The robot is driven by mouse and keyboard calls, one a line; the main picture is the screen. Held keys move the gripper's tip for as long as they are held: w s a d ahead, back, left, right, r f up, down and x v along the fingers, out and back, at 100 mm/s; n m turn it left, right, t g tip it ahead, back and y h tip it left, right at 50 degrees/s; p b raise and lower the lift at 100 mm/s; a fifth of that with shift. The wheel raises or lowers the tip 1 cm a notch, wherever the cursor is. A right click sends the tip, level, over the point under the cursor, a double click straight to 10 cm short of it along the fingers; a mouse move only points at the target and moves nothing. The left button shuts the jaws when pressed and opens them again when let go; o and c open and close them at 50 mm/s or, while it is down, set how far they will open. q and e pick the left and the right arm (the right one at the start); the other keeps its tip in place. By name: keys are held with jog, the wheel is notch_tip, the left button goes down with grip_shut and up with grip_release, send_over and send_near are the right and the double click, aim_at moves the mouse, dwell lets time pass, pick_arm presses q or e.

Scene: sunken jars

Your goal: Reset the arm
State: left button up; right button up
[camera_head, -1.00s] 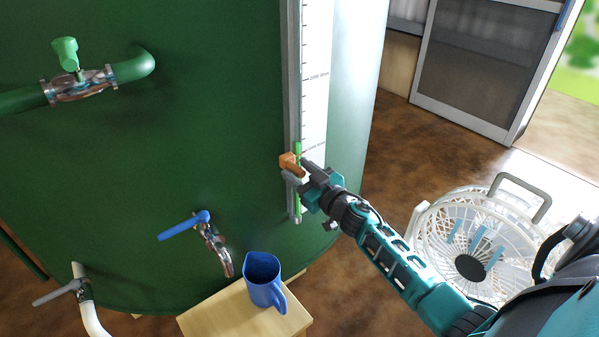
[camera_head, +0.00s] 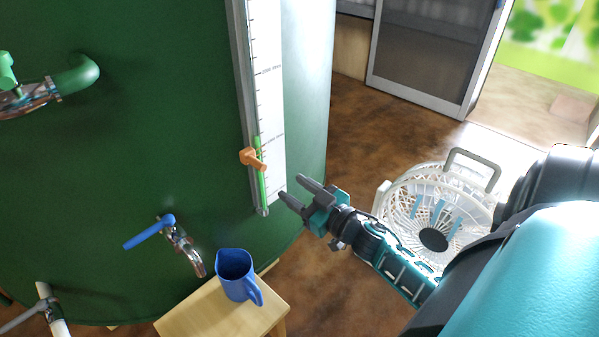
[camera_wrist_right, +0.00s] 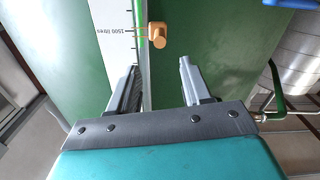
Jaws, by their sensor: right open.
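My right gripper (camera_head: 291,190) is open and empty in the head view, a little right of and below the orange slider (camera_head: 252,158). The slider sits on the level gauge (camera_head: 262,90) of the green tank and is apart from the fingers. In the right wrist view the right gripper (camera_wrist_right: 158,88) shows its two fingers spread, with the orange slider (camera_wrist_right: 157,36) beyond the fingertips. My right arm reaches in from the lower right of the head view. My left gripper is not in view.
The green tank (camera_head: 130,120) fills the left. A blue-handled tap (camera_head: 180,240) is above a wooden stool (camera_head: 200,315) with a blue jug (camera_head: 235,275). A white fan (camera_head: 440,215) stands at the right. Brown floor (camera_head: 355,125) is open behind my arm.

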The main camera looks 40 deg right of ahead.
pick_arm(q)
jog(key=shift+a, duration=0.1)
pick_arm(e)
jog(key=shift+s, duration=0.25)
dwell(0.3)
pick_arm(q)
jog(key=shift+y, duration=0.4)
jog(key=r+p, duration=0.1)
jog(key=p, duration=0.1)
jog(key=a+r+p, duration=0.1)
jog(key=p, duration=0.1)
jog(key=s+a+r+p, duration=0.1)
jog(key=p, duration=0.1)
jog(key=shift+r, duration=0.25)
pick_arm(e)
jog(key=s+a+f+g, duration=0.2)
jog(key=s+a, duration=0.4)
jog(key=a, duration=0.3)
jog(key=s+a+f+g+y, duration=0.1)
jog(key=s+a+f+g, duration=0.2)
jog(key=a, duration=0.6)
jog(key=s+g, duration=0.2)
jog(key=s, duration=0.1)
jog(key=shift+s+m, duration=0.2)
jog(key=shift+m, duration=0.1)
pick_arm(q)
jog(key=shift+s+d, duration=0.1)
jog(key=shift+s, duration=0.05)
